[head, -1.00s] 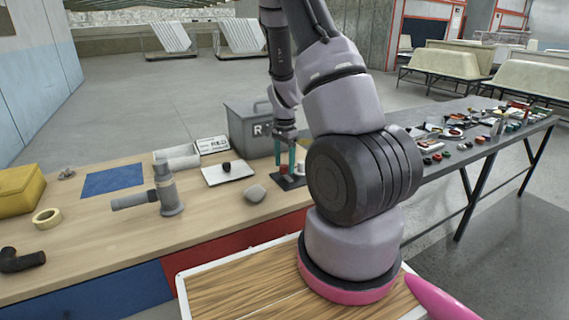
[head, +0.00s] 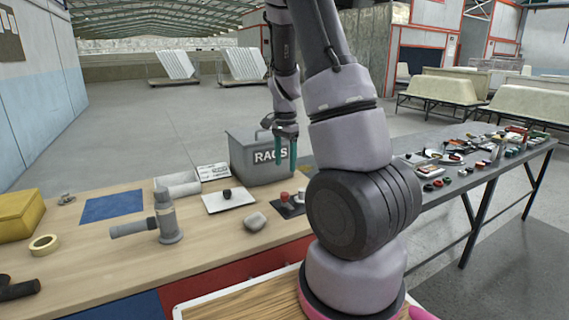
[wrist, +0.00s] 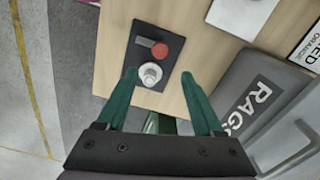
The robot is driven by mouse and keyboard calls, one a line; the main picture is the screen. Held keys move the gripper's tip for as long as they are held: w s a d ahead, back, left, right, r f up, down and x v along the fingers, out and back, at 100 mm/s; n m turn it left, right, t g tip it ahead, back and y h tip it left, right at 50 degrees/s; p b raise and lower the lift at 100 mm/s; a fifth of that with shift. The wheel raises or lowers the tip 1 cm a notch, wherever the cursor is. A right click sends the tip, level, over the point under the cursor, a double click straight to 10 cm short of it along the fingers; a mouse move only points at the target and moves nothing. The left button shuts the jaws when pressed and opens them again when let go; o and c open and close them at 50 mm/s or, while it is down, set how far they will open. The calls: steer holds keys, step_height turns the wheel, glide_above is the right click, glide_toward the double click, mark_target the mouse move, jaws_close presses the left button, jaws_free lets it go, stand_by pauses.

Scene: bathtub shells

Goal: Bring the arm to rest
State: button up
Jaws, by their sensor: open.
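My gripper (head: 286,160) hangs at the end of my arm, with its green fingers pointing down in front of the grey RAGS bin. In the wrist view my gripper (wrist: 158,74) has its two green fingers wide apart with nothing between the tips. A black plate (head: 290,211) with a red knob and a pale metallic knob lies on the wooden bench below the fingers. The plate (wrist: 166,47) also shows ahead of the fingertips in the wrist view, apart from them. My arm partly hides the plate's right side in the head view.
The grey RAGS bin (head: 262,158) stands close behind the gripper. The wooden bench (head: 115,210) also holds a white tile (head: 229,201), a grey stone (head: 255,222), a grey pipe fitting (head: 166,222) and a tape roll (head: 44,245). A cluttered dark table (head: 445,190) stands right.

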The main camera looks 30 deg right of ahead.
steer(key=shift+r, duration=0.1)
steer(key=s+a+r+n+t+y, duration=0.1)
steer(key=s+a+r+n+t, duration=0.2)
steer(key=r, duration=0.5)
steer(key=s+a+r+n+y, duration=0.1)
steer(key=s+a+r, duration=0.25)
steer(key=r, duration=0.35)
steer(key=s+a+r+n+t, duration=0.4)
steer(key=s+a+r+n, duration=0.2)
steer(key=s+r, duration=0.4)
steer(key=s+a, duration=0.1)
steer(key=s, duration=0.2)
steer(key=shift+s+a+n, duration=0.15)
steer(key=shift+s+n, duration=0.05)
steer(key=shift+n, duration=0.2)
steer(key=shift+r, duration=0.1)
